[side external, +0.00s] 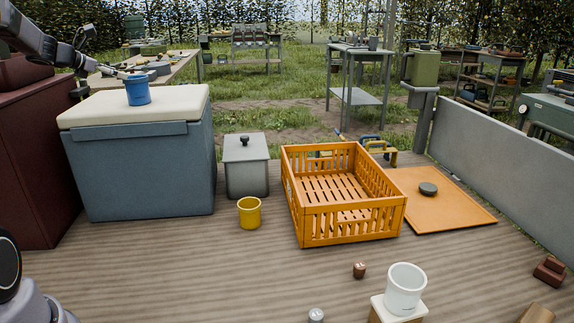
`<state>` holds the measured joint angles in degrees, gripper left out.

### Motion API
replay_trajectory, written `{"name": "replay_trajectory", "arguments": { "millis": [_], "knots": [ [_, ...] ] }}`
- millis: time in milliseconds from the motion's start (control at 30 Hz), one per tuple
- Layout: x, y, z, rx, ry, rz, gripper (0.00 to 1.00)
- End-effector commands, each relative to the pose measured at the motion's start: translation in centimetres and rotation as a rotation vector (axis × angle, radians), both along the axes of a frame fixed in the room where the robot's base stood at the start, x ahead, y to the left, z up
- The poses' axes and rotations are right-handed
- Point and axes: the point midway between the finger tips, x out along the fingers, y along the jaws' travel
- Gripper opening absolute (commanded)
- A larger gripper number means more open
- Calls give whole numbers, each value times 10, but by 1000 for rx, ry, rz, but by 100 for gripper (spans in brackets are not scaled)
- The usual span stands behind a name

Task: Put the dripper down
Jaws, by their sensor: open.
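A blue cup-shaped vessel (137,90), likely the dripper, stands upright on the cream lid of the blue cool box (140,165) at the left. My gripper (120,73) is open at the upper left, just left of the vessel's rim. At this size I cannot tell whether its fingertips touch the rim. The vessel's underside is hidden.
A grey lidded bin (246,178), a yellow cup (249,213) and an orange crate (303,228) stand on the deck. A white cup (405,288) sits on a stand at the front right. An orange board (455,208) lies right of the crate.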

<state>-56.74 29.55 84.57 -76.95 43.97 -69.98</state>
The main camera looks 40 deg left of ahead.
Motion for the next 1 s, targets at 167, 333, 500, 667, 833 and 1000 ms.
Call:
{"name": "replay_trajectory", "arguments": {
  "millis": [167,333,500,667,833,1000],
  "knots": [
    [3,-177,37,443,171,-507,58],
    [-74,-333,39,1006,275,-1103,58],
    [-183,-411,12,1575,284,-1639,58],
    [-252,-424,-17,1976,257,-1970,58],
    [-279,-420,-32,2166,243,-2110,58],
    [-281,-419,-34,2182,243,-2127,58]
  ]
}}
